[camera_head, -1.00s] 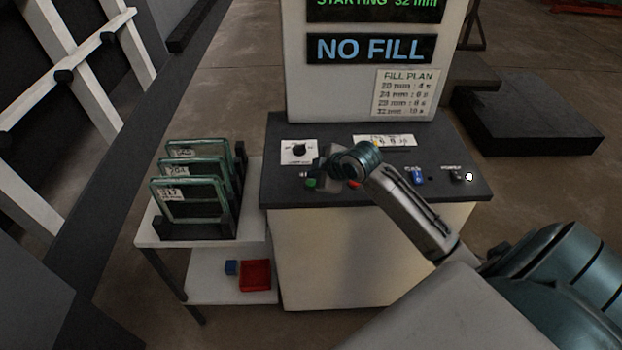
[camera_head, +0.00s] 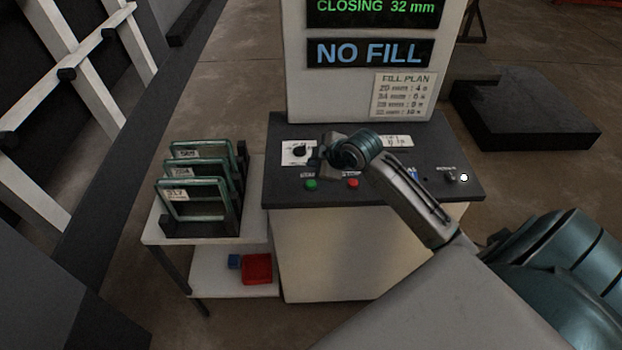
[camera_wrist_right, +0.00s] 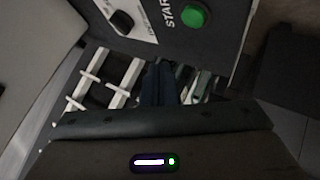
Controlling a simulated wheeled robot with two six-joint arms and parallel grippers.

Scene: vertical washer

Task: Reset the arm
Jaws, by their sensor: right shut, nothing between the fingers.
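My right arm reaches in from the right, and its gripper (camera_head: 322,158) is over the control panel (camera_head: 385,196), between the dial and the buttons. The gripper is shut and empty; its fingers (camera_wrist_right: 158,85) also show in the right wrist view. The green START button (camera_head: 311,184) lies just in front of the gripper, apart from it. It shows at the top of the wrist view (camera_wrist_right: 194,15). The red STOP button (camera_head: 352,183) is to its right. The black dial (camera_head: 298,151) is at the gripper's left. My left gripper is not in view.
The upper screen (camera_head: 375,9) reads "CLOSING 32 mm"; the lower sign (camera_head: 370,52) reads "NO FILL". A blue switch (camera_head: 413,173) and power knob (camera_head: 449,177) are at the panel's right. Framed glass panes (camera_head: 197,203) stand on a side cart (camera_head: 160,239) with a red bin (camera_head: 257,268).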

